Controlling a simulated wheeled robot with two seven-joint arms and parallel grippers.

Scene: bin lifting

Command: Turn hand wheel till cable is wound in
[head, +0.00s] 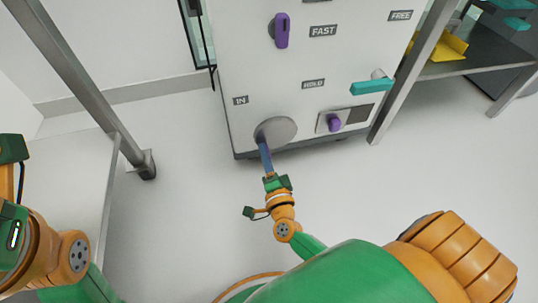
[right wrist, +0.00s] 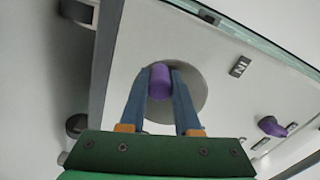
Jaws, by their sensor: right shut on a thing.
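The hand wheel is a grey disc (head: 280,129) low on the front of a white cabinet, under the "IN" label. It also shows in the right wrist view (right wrist: 197,86). A purple handle (right wrist: 160,84) stands out from the disc, left of its middle in that view. My right gripper (head: 263,147) has its blue fingers on both sides of this handle, shut on it. In the head view the fingers hide the handle. A black cable (head: 207,45) hangs along the cabinet's left side. My left arm shows at the left edge; its fingers are out of view.
The white cabinet (head: 250,75) also bears a purple knob (head: 281,30) near "FAST", a teal lever (head: 371,86) and a smaller purple knob (head: 334,124). A grey post (head: 412,70) stands right of it, a table frame (head: 95,90) left. The floor between is clear.

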